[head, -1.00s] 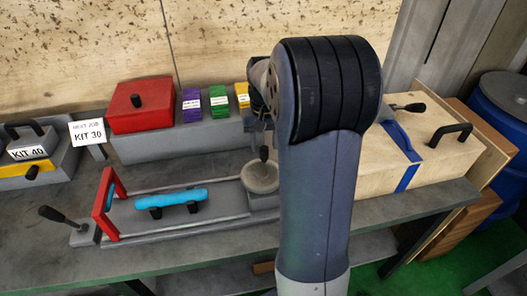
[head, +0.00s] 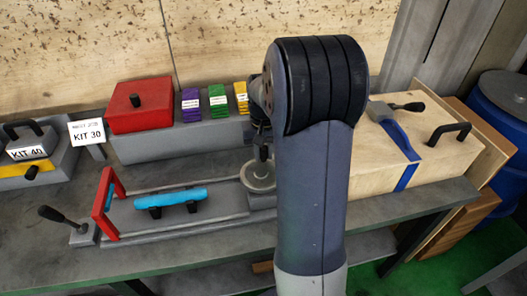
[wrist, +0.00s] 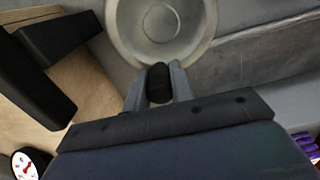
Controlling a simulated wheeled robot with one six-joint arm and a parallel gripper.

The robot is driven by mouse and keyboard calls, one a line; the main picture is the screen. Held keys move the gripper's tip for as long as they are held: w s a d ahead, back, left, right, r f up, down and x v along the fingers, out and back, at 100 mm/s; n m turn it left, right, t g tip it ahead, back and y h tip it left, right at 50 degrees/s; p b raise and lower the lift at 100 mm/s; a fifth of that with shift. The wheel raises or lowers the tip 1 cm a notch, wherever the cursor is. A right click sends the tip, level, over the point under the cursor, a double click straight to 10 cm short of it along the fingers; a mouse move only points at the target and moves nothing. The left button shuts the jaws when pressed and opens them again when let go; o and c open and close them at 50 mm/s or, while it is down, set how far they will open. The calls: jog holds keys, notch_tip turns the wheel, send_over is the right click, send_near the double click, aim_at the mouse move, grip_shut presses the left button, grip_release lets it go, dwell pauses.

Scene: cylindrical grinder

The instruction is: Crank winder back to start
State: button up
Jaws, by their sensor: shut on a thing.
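The winder is a round grey disc (head: 258,176) at the right end of the grey rail fixture, with an upright dark crank knob (head: 263,152). In the wrist view the disc (wrist: 170,45) fills the top middle. My gripper (wrist: 158,86) is shut on the black knob (wrist: 159,80), with one grey finger on each side of it. In the head view my arm hides part of the gripper and the area right of the disc.
A red frame (head: 104,205) and a blue handle (head: 171,197) are on the fixture to the left. A black-knobbed lever (head: 62,219) stands at its left end. A red box (head: 140,105) and colored packs are behind. A wooden case (head: 390,160) stands to the right.

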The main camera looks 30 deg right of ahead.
grip_shut()
jog(key=shift+w+a+n+p, duration=0.2)
jog(key=shift+a+n, duration=0.15)
jog(key=shift+n, duration=0.55)
jog(key=shift+w+a+n+p, duration=0.15)
jog(key=shift+a+n, duration=0.15)
jog(key=shift+n, duration=0.6)
jog(key=o, duration=0.7)
grip_release()
jog(key=shift+c, duration=0.2)
jog(key=shift+r, duration=0.1)
notch_tip(320, 180, up, 11)
jog(key=shift+f, duration=0.2)
